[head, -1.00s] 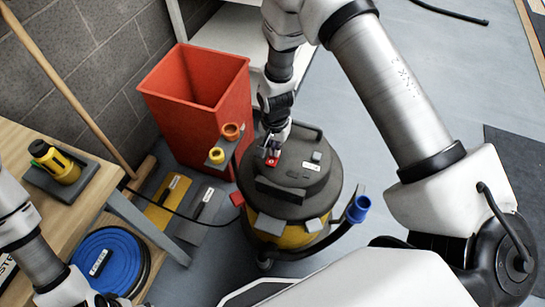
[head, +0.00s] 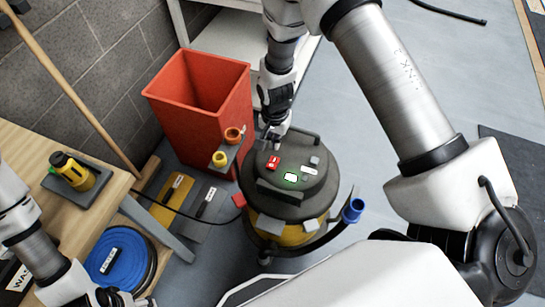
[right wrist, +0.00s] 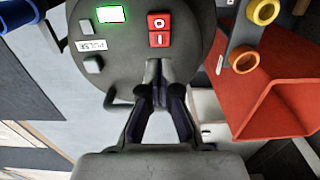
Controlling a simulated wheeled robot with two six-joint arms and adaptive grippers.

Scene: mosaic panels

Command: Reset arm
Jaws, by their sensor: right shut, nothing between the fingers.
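My right gripper (head: 272,137) is shut and empty beside the far edge of the vacuum's dark lid (head: 318,178). In the right wrist view its fingers (right wrist: 158,75) meet just below the red rocker switch (right wrist: 159,30), apart from it as far as I can tell. The switch also shows in the head view (head: 273,162). A small display (right wrist: 111,14) on the lid glows green. My left arm comes in at the lower left; its gripper (head: 125,301) is partly cut off at the bottom edge, so its jaws are unclear.
A wooden bench (head: 75,207) with a yellow tool (head: 74,172) is at left.

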